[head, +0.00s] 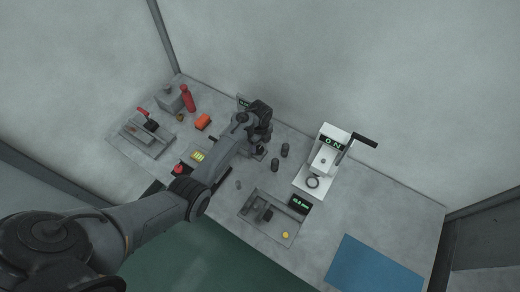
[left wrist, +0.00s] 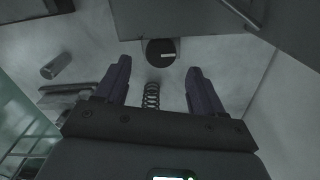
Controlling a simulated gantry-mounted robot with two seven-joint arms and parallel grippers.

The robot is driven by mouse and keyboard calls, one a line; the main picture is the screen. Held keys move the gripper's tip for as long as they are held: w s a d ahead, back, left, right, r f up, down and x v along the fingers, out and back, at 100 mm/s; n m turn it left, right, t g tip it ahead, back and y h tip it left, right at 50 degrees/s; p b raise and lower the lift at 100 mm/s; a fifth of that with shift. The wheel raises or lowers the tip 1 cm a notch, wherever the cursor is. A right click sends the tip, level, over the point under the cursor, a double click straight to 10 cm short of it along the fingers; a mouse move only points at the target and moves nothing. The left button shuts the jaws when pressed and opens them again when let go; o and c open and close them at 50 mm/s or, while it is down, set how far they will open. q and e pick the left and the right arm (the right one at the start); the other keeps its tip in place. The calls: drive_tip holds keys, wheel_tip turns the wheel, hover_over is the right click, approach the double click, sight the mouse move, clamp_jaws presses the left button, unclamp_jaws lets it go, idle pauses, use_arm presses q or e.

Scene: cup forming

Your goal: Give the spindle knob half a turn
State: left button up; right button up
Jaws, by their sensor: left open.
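In the left wrist view, a dark round knob (left wrist: 160,52) with a small white mark lies ahead, between and just beyond the fingertips of my left gripper (left wrist: 159,65). It looks like the spindle knob. The two fingers are spread, with a visible gap on either side of the knob, and hold nothing. A dark coil spring (left wrist: 151,96) shows between the fingers, nearer the palm. In the head view my left gripper (head: 257,151) is low over the middle of the bench, and my own arm hides the knob there. My right gripper is not in view.
A white press (head: 312,180) with a black lever stands right of the gripper, beyond dark cylinders (head: 284,149). A tray (head: 262,232) with a display lies in front. A red bottle (head: 188,99) and orange block (head: 203,122) are left. A blue mat (head: 375,268) lies at front right.

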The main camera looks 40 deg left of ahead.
sight(260, 149)
use_arm(q)
drive_tip(key=shift+f+b, duration=0.4)
drive_tip(key=shift+f, duration=2.05)
drive_tip(key=c, duration=1.1)
drive_tip(key=shift+o, duration=0.2)
drive_tip(key=shift+r, duration=0.1)
drive_tip(key=shift+n+p, duration=0.45)
drive_tip(key=shift+n, duration=0.15)
drive_tip(key=shift+w+n+p, duration=0.1)
drive_tip(key=shift+n+p, duration=0.4)
drive_tip(key=shift+n, duration=0.6)
drive_tip(key=shift+w+n+p, duration=0.1)
drive_tip(key=shift+n+p, duration=0.45)
drive_tip(key=shift+n, duration=1.45)
